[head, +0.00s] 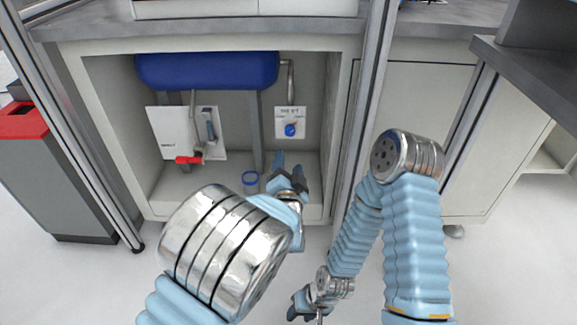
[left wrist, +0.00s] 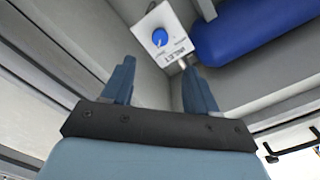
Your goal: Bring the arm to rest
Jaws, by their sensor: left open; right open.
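My left gripper (head: 289,165) is inside the open cabinet, near its floor and below the blue knob. Its two fingers also show in the left wrist view (left wrist: 160,85); they are apart with nothing between them. My right gripper (head: 305,304) hangs low in front of the cabinet, at the bottom of the head view, and no held thing shows. My left arm comes in from the bottom left, and my right arm is bent on the right side.
A metal post (head: 360,110) stands right of the opening. A red-topped bin (head: 50,180) stands left.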

